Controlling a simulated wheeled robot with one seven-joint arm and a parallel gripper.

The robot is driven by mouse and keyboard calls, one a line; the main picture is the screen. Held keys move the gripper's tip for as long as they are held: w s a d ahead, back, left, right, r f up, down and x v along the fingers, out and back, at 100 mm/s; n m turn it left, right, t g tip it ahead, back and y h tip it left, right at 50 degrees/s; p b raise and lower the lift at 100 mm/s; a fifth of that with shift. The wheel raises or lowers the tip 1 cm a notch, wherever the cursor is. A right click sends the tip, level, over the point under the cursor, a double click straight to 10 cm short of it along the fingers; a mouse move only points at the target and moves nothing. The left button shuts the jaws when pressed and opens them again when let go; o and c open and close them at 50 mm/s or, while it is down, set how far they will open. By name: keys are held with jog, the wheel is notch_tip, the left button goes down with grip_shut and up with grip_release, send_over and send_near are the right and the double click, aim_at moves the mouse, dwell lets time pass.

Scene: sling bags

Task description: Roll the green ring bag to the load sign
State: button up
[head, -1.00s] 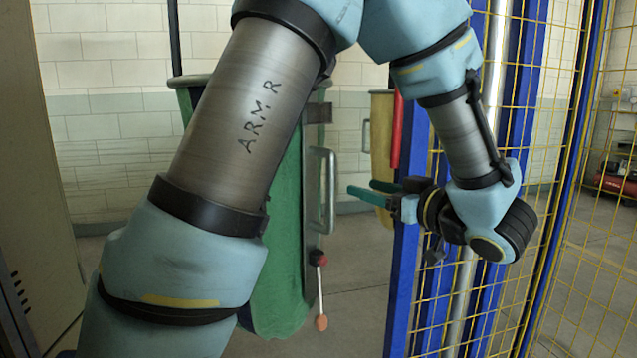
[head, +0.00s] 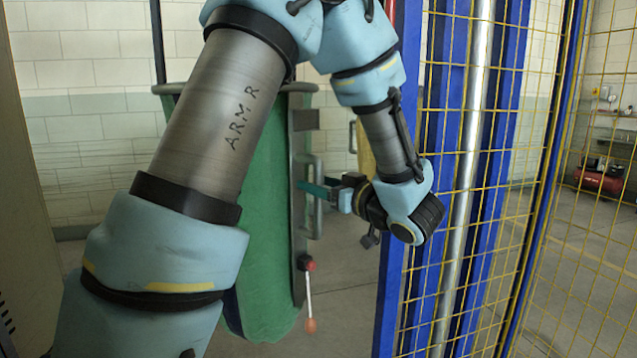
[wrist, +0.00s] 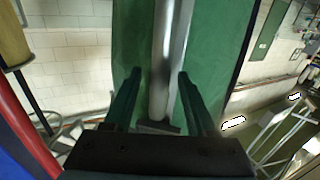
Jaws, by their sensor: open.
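The green ring bag (head: 258,290) stands upright at the centre left in the head view, partly hidden behind my arm. A metal grab handle (head: 317,215) is fixed upright on its right side. My gripper (head: 312,190) is at this handle, its fingers pointing left towards the bag. In the wrist view the two green fingers of my gripper (wrist: 157,82) are apart, with the handle bar (wrist: 161,50) lined up between them and the green cloth (wrist: 210,45) behind. I cannot tell whether a finger touches the bar. I see no load sign.
Blue posts (head: 397,275) and yellow wire mesh (head: 540,170) stand close to the right of my forearm. A yellowish bag (head: 366,155) is behind my wrist. Grey floor (head: 345,290) is open between bag and post.

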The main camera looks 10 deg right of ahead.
jog(key=shift+c, duration=0.4)
grip_shut()
dwell(1.0)
